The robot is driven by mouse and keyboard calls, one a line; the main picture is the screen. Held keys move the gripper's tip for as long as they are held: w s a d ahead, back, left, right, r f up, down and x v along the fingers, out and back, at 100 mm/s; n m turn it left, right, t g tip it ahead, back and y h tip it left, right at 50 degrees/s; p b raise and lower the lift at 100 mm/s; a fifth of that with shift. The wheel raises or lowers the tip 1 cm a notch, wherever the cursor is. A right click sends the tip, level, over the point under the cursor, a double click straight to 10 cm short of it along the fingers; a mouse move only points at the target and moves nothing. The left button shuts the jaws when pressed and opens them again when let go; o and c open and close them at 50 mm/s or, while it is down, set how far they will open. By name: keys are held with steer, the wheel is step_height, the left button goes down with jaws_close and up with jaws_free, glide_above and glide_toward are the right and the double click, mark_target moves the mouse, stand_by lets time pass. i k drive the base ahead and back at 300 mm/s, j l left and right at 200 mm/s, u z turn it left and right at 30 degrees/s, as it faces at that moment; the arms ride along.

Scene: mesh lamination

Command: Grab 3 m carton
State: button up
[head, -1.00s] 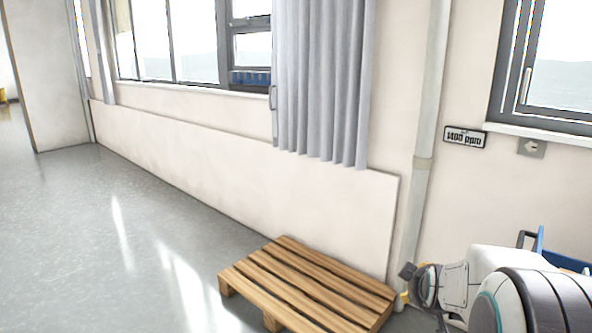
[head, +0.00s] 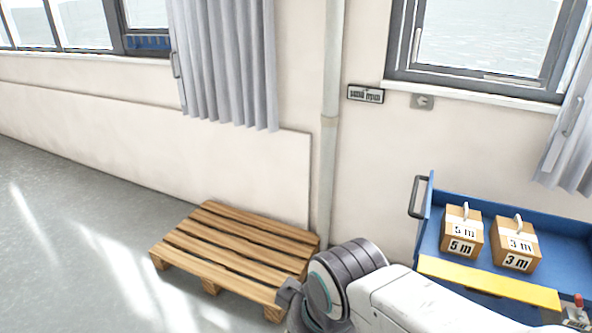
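The 3 m carton (head: 515,245) is a small brown box with a white label reading "3 m" and a light loop handle on top. It stands upright on a blue cart (head: 429,243) at the right of the head view. My arm reaches in from the bottom right, left of and nearer than the cart. Its end, at the lower middle, is apart from the carton. My gripper's fingers cannot be made out, so I cannot tell whether it is open or shut.
A similar carton marked "5 m" (head: 462,232) stands just left of the 3 m carton. The cart has a yellow front strip (head: 488,284) and a dark side handle (head: 417,197). A wooden pallet (head: 235,250) lies on the floor by the wall. Open floor is at the left.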

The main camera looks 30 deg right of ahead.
mark_target(514, 243)
steer(key=j+z, duration=0.15)
steer(key=z, duration=1.6)
